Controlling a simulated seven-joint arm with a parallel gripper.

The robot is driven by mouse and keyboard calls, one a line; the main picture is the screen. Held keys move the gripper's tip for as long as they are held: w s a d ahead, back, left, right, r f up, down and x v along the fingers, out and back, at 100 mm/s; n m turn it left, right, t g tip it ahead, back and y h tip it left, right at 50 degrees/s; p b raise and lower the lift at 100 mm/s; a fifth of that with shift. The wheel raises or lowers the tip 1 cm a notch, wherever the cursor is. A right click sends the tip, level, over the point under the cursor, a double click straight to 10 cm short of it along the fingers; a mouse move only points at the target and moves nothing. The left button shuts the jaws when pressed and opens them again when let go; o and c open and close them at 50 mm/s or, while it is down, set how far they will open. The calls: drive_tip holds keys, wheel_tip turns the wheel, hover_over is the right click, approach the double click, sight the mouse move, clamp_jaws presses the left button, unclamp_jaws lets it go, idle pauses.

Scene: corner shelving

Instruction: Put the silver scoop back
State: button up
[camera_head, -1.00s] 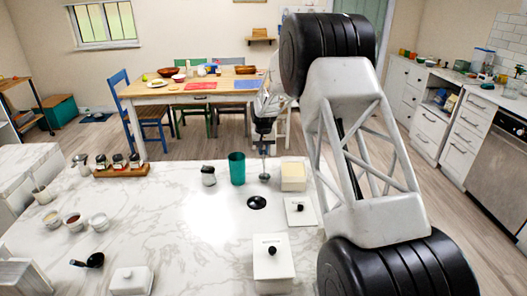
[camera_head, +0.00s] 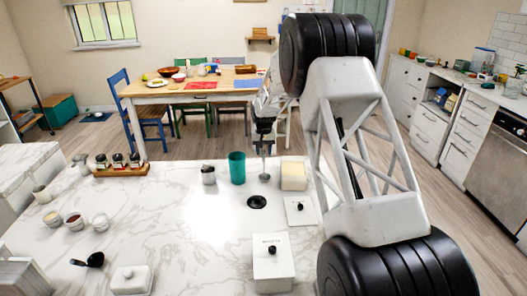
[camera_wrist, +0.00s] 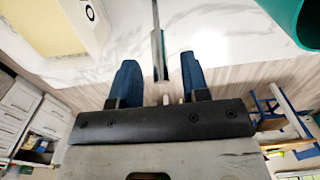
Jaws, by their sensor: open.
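The silver scoop (camera_head: 264,168) stands upright at the far edge of the marble counter, its thin handle rising toward my gripper (camera_head: 264,140). Its lower end looks like a small grey disc at the counter, too small to make out well. In the wrist view the handle (camera_wrist: 158,50) runs between the two blue fingers of my gripper (camera_wrist: 160,70), with a gap visible on each side. My gripper is open. A black round piece (camera_head: 256,202) lies on the counter just in front of the scoop. My arm hides the counter's right side.
A green cup (camera_head: 237,168) stands left of the scoop, and a pale yellow block-like box (camera_head: 293,176) is close on its right. A small jar (camera_head: 208,175) is farther left. A white lidded canister (camera_head: 272,258) stands nearer.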

wheel_tip(320, 180, up, 12)
idle(0.7)
drive_tip(key=shift+r, duration=0.15)
idle(0.5)
drive_tip(key=s+d+r, duration=0.3)
drive_tip(key=s+r, duration=0.2)
drive_tip(key=s, duration=0.6)
drive_tip(key=s+d+r+t, duration=0.1)
drive_tip(key=s+d+r, duration=0.1)
drive_tip(key=s+r, duration=0.6)
drive_tip(key=s+d+r, duration=0.3)
drive_tip(key=s, duration=1)
drive_tip(key=s+d+f, duration=0.1)
drive_tip(key=s+f, duration=0.2)
drive_tip(key=s, duration=1.4)
drive_tip(key=s+d+f+t, duration=0.1)
drive_tip(key=s+d+f, duration=0.1)
drive_tip(key=s, duration=1.5)
drive_tip(key=shift+s+d+f+t, duration=0.2)
drive_tip(key=shift+s+f+t, duration=0.1)
drive_tip(key=shift+f, duration=0.4)
